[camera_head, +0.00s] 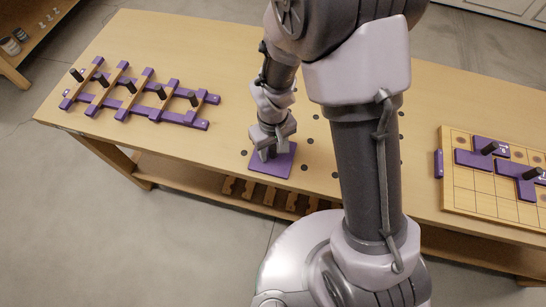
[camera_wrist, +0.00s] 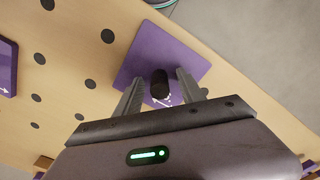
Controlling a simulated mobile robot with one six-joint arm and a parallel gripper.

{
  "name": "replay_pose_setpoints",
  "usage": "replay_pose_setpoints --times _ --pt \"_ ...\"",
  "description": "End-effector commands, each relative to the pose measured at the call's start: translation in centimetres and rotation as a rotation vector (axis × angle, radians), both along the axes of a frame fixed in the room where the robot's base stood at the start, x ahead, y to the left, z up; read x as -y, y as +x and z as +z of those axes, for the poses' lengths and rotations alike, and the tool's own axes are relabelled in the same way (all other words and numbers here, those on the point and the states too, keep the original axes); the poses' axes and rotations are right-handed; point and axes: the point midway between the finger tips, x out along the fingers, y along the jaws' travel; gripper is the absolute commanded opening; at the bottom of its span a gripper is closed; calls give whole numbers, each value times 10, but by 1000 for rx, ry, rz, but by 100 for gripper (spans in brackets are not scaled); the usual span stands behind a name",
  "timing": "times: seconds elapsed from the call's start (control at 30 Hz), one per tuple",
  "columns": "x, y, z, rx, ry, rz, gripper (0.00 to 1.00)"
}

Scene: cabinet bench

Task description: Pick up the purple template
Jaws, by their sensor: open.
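The purple template (camera_head: 272,161) is a flat square plate near the front edge of the bench, below my gripper (camera_head: 269,154). In the wrist view the template (camera_wrist: 163,58) lies flat, with a black upright knob (camera_wrist: 160,84) and white marks near it. My gripper (camera_wrist: 160,100) is open, with one finger on each side of the knob. I cannot tell whether the fingers touch the knob. In the head view my gripper hides the knob and part of the plate.
A purple lattice with black knobs (camera_head: 133,93) lies at the left of the bench (camera_head: 190,42). A gridded board (camera_head: 470,200) with purple pieces lies at the right. Dark round spots dot the middle. Wooden pieces (camera_head: 250,190) sit on the lower shelf.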

Motion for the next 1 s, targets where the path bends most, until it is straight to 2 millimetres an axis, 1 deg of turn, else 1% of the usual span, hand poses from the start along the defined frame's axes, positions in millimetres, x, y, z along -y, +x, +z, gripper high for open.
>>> replay_pose_setpoints --times 0.03,0.17,0.27,0.4,0.43,0.77,0.87,1.0 --pt "0 0 -3 1 0 0 47" --pt "0 0 0 2 1 0 47" --pt "0 1 0 2 1 0 29" --pt "0 1 0 2 1 0 1" --pt "0 1 0 2 1 0 0" --pt "0 1 1 2 1 0 0" --pt "0 1 7 2 1 -1 0" --pt "0 1 26 4 2 0 0"
